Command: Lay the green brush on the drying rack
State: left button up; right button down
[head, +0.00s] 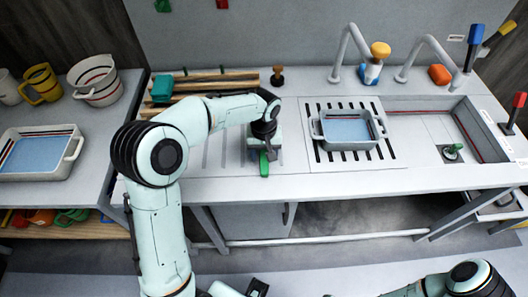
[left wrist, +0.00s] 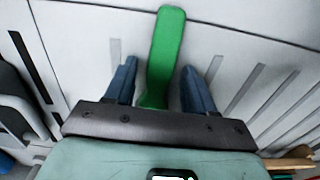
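The green brush (head: 264,166) shows just below my left gripper (head: 263,150) on the pale counter. In the left wrist view the brush (left wrist: 166,52) is a long green bar lying between the two blue fingers of the gripper (left wrist: 158,88). Gaps show on both sides of it, so the gripper is open around the near part of the brush and not closed on it. A wooden slatted rack (head: 235,77) at the back left of the counter looks like the drying rack. My right gripper is not in view; only part of the right arm shows at the lower right.
A pale tray (head: 345,143) with a blue inside stands on dark slots right of the gripper. A sink (head: 410,125) lies farther right, with taps behind it. A teal block (head: 162,88) is at the wooden rack's left end. A wooden stamp-like object (head: 277,76) stands beside its right end.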

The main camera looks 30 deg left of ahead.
pick_arm(q)
jog(key=shift+f, duration=0.1)
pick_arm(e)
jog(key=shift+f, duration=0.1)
pick_arm(q)
notch_tip(320, 180, up, 12)
jog(key=p, duration=0.1)
jog(key=shift+w, duration=0.4)
jog(key=shift+o, duration=0.5)
jog(key=shift+a+r, duration=0.1)
jog(key=shift+r, duration=0.35)
jog(key=t+y+b, duration=0.2)
jog(key=t+b, duration=0.1)
jog(key=b, duration=1.1)
send_over(265, 158)
jog(key=w, duration=0.2)
jog(key=f, duration=0.8)
jog(key=shift+s+a, duration=0.25)
jog(key=x, duration=0.2)
jog(key=b+x, duration=0.1)
jog(key=x, duration=0.2)
jog(key=shift+s+a+f, duration=0.1)
jog(key=shift+a+f, duration=0.05)
jog(key=shift+a, duration=0.1)
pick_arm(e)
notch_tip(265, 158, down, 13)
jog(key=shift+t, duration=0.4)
